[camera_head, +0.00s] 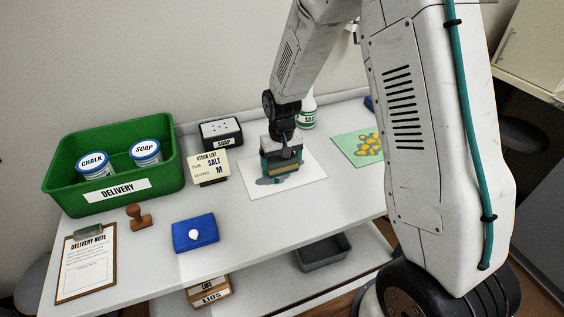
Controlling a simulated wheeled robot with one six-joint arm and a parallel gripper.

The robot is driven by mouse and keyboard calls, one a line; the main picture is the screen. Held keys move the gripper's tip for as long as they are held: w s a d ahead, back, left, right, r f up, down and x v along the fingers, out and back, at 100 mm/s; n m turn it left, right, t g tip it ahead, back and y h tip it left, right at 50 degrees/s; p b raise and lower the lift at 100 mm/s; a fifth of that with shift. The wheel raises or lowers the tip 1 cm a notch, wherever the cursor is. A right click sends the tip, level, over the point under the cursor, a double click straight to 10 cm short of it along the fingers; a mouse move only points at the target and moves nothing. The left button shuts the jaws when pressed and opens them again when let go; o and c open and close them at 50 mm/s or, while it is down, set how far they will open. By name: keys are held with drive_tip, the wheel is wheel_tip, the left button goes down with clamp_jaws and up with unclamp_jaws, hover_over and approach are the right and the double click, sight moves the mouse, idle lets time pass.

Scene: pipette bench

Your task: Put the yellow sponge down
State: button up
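My gripper (282,164) points down over a white sheet (311,176) in the middle of the bench. The rest of the sponge is hidden by the gripper. A dark shadow and a small green patch (278,181) show on the sheet just under it. I cannot tell whether the sponge touches the sheet.
A green DELIVERY crate (74,157) holds CHALK and SOAP tubs. A soap bottle (307,112) and green mat (347,147) with yellow pieces are right.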

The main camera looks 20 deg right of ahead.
sight(282, 160)
drive_tip(key=shift+o, duration=0.7)
drive_tip(key=shift+s+f, duration=0.2)
drive_tip(key=shift+f, duration=0.15)
drive_tip(key=shift+w+r, duration=0.15)
drive_tip(key=shift+r, duration=0.35)
wheel_tip(282, 160, up, 12)
drive_tip(key=s+d+r, duration=0.2)
drive_tip(key=s+r, duration=1.1)
drive_tip(key=s, duration=0.2)
drive_tip(key=s+d+r+t, duration=0.1)
drive_tip(key=s, duration=1.4)
drive_tip(key=shift+s+r, duration=0.2)
drive_tip(key=shift+s, duration=0.1)
drive_tip(key=shift+r, duration=0.1)
drive_tip(key=shift+s, duration=0.2)
